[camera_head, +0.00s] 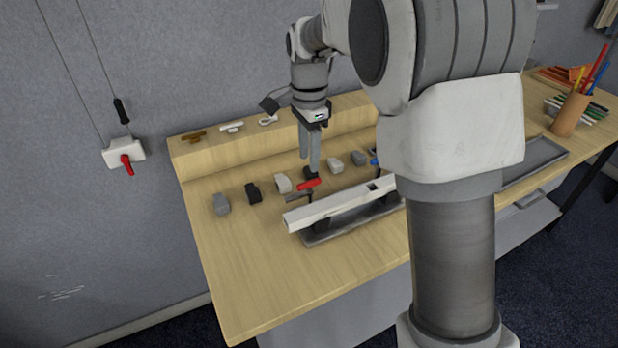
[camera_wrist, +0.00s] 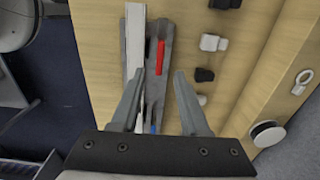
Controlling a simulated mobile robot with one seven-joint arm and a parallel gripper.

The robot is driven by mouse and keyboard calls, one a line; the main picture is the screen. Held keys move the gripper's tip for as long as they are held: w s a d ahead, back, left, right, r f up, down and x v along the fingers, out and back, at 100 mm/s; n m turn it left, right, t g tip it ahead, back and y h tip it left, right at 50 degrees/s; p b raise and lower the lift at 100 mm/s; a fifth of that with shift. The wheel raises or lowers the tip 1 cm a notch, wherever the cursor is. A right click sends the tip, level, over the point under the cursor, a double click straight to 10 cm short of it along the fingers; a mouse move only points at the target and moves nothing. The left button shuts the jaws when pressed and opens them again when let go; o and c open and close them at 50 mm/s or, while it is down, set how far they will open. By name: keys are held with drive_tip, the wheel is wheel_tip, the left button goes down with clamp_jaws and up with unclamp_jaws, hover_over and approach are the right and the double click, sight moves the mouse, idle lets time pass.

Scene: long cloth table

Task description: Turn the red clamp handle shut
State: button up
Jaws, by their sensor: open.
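My gripper (camera_head: 312,168) points down just above and behind the handle. In the wrist view the red handle (camera_wrist: 160,56) shows ahead of the gap between my open fingers (camera_wrist: 158,75), and the white bar (camera_wrist: 135,35) runs beside it. The fingers appear empty. Whether they touch the handle cannot be told.
A blue handle (camera_head: 374,162) sits farther right along the bar. A wall box (camera_head: 110,154) carries another red lever. A pencil cup (camera_head: 570,115) stands far right. The table's front left is clear.

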sight(309, 181)
wheel_tip(309, 181, down, 6)
drive_tip(key=shift+f+b, duration=0.2)
drive_tip(key=shift+b, duration=0.1)
drive_tip(key=shift+c, duration=0.2)
clamp_jaws()
